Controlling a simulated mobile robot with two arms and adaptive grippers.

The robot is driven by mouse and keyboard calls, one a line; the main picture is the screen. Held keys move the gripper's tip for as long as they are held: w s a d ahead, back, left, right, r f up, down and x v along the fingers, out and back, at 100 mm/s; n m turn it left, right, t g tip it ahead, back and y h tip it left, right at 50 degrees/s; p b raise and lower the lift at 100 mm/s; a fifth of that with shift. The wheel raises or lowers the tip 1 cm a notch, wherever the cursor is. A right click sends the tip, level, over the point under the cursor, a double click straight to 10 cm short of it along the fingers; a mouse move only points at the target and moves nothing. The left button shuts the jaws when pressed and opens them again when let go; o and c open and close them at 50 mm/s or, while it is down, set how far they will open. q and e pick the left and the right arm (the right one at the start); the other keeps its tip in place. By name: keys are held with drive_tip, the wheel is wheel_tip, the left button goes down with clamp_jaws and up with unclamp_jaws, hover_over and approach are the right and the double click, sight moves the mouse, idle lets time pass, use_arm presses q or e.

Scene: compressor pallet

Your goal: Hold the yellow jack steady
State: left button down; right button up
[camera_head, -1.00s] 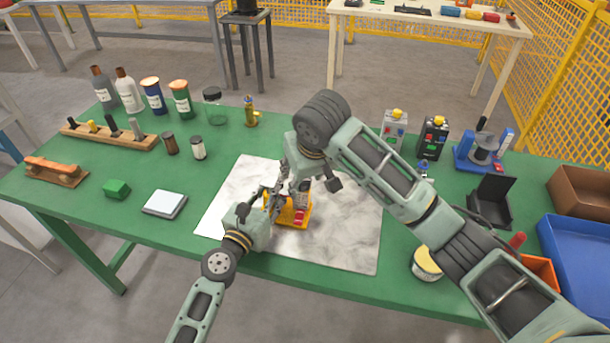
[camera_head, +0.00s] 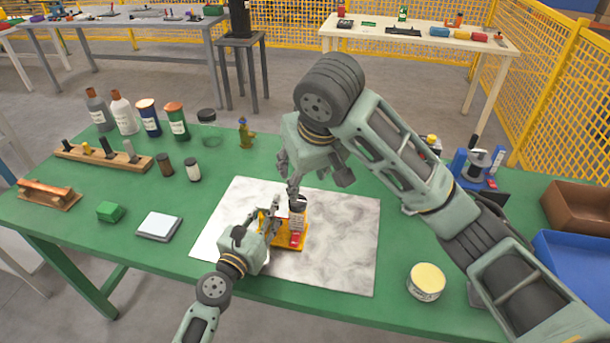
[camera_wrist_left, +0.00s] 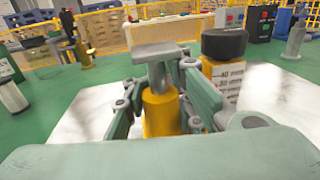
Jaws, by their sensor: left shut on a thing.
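The yellow jack (camera_head: 291,241) stands on the grey-white marbled mat (camera_head: 340,235). My left gripper (camera_head: 270,222) is shut on it from the left. In the left wrist view, the jack's yellow body (camera_wrist_left: 161,112) and flat grey top plate (camera_wrist_left: 160,50) show upright between the fingers. My right gripper (camera_head: 291,188) hangs just above and beside this container. Its fingers overlap in the view, and a grip is not clear.
A round cream-lidded tin (camera_head: 426,281) stands at the front right. Bottles (camera_head: 122,112) and a wooden rack (camera_head: 103,155) stand at the left. A white pad (camera_head: 159,226) and green block (camera_head: 110,211) lie left of the mat. My right arm hides part of the right side.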

use_arm(q)
drive_tip(key=shift+f, duration=0.1)
drive_tip(key=c, duration=1.4)
unclamp_jaws()
drive_tip(key=shift+o, duration=0.2)
